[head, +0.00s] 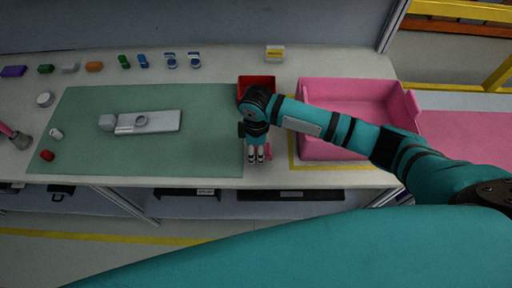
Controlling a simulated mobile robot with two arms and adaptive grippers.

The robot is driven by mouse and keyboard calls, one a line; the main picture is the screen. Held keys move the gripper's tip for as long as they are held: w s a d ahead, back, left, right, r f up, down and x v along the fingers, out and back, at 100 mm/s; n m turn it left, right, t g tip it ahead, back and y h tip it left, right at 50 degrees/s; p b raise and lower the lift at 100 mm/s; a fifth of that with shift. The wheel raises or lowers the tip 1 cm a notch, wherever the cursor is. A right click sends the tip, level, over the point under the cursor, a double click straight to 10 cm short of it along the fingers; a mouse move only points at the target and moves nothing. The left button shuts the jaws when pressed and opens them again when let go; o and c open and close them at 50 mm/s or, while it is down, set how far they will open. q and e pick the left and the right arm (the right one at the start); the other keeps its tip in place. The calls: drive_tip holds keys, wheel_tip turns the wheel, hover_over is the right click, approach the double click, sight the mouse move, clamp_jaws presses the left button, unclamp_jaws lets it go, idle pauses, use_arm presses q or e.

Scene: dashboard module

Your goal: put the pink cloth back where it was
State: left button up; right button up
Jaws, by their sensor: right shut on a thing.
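My right gripper (259,160) points down at the front edge of the workbench, just right of the green mat. It is shut on a small pink piece, which I take to be the pink cloth (268,151). Only a little of the cloth shows beside the fingers; the gripper hides the rest. I cannot tell whether it touches the bench. My left gripper is not in view.
A pink bin (400,108) stands right of my arm; a red box (257,82) is behind my wrist. The green mat (200,100) holds a grey part (150,123). Small coloured items line the back. A pink-handled object (18,138) lies far left.

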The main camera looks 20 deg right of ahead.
sight(256, 149)
drive_tip(key=shift+f, duration=0.45)
drive_tip(key=shift+f, duration=0.1)
drive_tip(key=o, duration=1.1)
wheel_tip(256, 149, up, 12)
drive_tip(key=shift+r+b, duration=0.15)
drive_tip(key=shift+b, duration=0.5)
